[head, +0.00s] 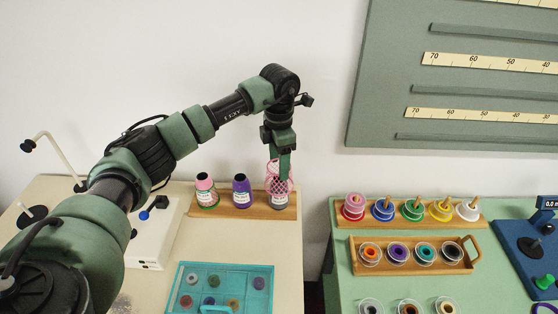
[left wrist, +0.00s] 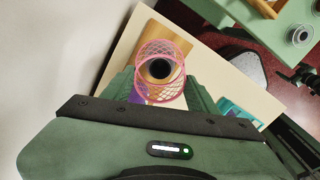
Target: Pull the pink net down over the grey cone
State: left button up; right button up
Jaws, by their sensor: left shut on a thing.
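The grey cone (head: 279,205) stands upright at the right end of a wooden rack, with a white label on its front. The pink net (head: 270,180) is an open mesh sleeve around the cone's upper part; the lower part shows below it. My left gripper (head: 284,167) points down from above and is shut on the net's upper part. In the left wrist view the net (left wrist: 179,50) is a mesh ring between my fingers (left wrist: 160,92), with the cone's dark round top (left wrist: 159,69) showing inside it. My right gripper is in neither view.
A purple cone (head: 241,190) and a pink-topped cone (head: 205,192) stand left of it on the rack (head: 228,212). A teal tray (head: 185,295) lies in front and a white device (head: 160,230) to the left. A green counter with spools (head: 412,210) is across a gap to the right.

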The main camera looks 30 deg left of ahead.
pick_arm(q)
jog(key=shift+f+b, duration=1.9)
jog(key=shift+f, duration=1)
jog(key=o, duration=1.8)
jog(key=shift+r, duration=0.1)
jog(key=shift+r, duration=0.4)
jog(key=shift+r+b, duration=1)
jog(key=shift+r, duration=2.4)
